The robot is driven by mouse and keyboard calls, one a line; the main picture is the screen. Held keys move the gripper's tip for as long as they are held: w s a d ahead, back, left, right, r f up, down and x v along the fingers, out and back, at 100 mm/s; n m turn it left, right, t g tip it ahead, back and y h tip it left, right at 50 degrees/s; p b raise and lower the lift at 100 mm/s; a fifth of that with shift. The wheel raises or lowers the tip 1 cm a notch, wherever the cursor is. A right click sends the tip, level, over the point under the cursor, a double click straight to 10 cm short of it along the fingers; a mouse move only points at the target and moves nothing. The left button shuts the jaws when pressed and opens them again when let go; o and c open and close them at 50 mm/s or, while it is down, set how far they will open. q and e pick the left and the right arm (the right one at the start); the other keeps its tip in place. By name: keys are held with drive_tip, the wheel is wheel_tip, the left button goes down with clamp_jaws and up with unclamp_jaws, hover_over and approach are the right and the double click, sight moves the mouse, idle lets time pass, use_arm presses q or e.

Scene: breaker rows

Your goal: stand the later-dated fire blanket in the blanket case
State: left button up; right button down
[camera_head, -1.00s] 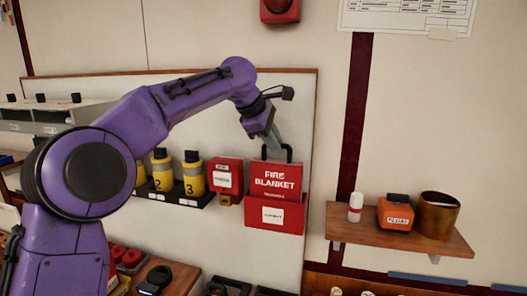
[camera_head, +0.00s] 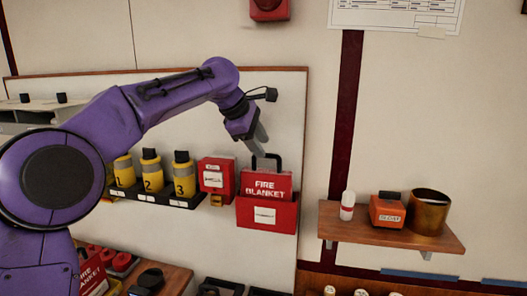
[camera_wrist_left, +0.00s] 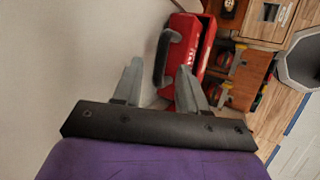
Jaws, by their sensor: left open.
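A red fire blanket pack (camera_head: 265,184) with a black handle stands upright in the red blanket case (camera_head: 285,218) on the wall panel. Its lower part is hidden inside the case. My left gripper (camera_head: 264,149) is open, just above the handle. In the left wrist view my open fingers (camera_wrist_left: 160,70) are apart, with the black handle (camera_wrist_left: 162,58) beyond and between them. A second red fire blanket pack (camera_head: 92,273) is partly visible on the bench at lower left. No date is legible on either pack. My right gripper is out of view.
A red labelled box (camera_head: 215,175) and several yellow numbered canisters (camera_head: 151,172) are left of the case. A wooden shelf (camera_head: 390,236) at right holds a white bottle (camera_head: 347,206), an orange box (camera_head: 387,211) and a brass pot (camera_head: 429,212). The wall above the case is clear.

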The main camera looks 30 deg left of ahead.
use_arm(q)
drive_tip(key=v, duration=0.9)
drive_tip(key=shift+s+d, duration=0.1)
